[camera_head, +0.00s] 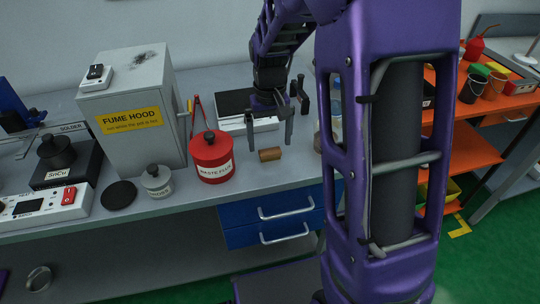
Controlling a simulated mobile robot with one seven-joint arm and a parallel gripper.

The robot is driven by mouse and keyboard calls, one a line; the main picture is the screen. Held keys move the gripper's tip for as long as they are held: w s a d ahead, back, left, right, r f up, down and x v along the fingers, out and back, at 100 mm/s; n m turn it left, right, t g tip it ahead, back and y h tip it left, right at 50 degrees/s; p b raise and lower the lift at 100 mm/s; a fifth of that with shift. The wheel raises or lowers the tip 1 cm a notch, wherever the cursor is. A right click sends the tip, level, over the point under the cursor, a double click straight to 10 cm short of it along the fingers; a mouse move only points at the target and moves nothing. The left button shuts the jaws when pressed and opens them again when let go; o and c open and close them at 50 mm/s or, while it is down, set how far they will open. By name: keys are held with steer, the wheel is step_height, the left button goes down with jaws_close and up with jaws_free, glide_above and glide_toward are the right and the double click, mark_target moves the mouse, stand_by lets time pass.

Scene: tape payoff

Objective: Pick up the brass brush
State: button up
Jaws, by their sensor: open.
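A small brown-gold cylindrical piece (270,155) lies on its side on the grey bench, near the front edge. It is the only brass-coloured thing there, but it is too small for me to make out bristles. My gripper (270,140) points down above and just behind it in the picture, with its two fingers apart and nothing between them. I see no contact between the fingers and the piece, and the exact height gap is hard to judge.
A red labelled pot (212,160) stands just left of the piece. A white-and-black device (247,124) is behind my gripper. The fume hood (130,110) and a small grey jar (157,182) are further left. My purple column hides the bench to the right.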

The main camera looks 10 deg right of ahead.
mark_target(270, 149)
step_height(270, 149, down, 2)
steer(key=shift+f, duration=0.25)
steer(key=c, duration=1.3)
step_height(270, 149, up, 10)
steer(key=shift+r+p, duration=0.1)
steer(key=shift+p, duration=0.75)
